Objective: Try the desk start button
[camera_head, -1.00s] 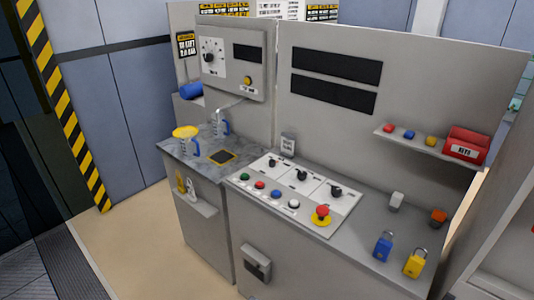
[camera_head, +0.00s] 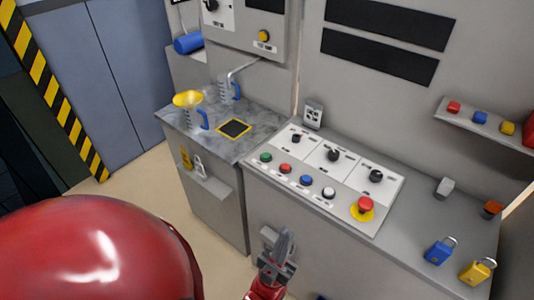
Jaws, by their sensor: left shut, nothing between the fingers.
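The sloped control panel (camera_head: 318,195) on the desk carries a row of buttons: green (camera_head: 266,157), red (camera_head: 285,168), blue (camera_head: 306,180) and white (camera_head: 328,193). Their labels are too small to read, so I cannot tell which is marked start. A red mushroom button (camera_head: 365,204) on a yellow ring sits at the right end of the row. My left gripper (camera_head: 284,240) is shut and empty, pointing up in front of the desk's front face, below the panel and apart from the buttons. My right gripper is out of view.
Black knobs (camera_head: 334,155) stand behind the buttons. A blue padlock (camera_head: 440,251) and a yellow padlock (camera_head: 477,271) lie at the desk's right. A small box on the desk front is partly behind my gripper.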

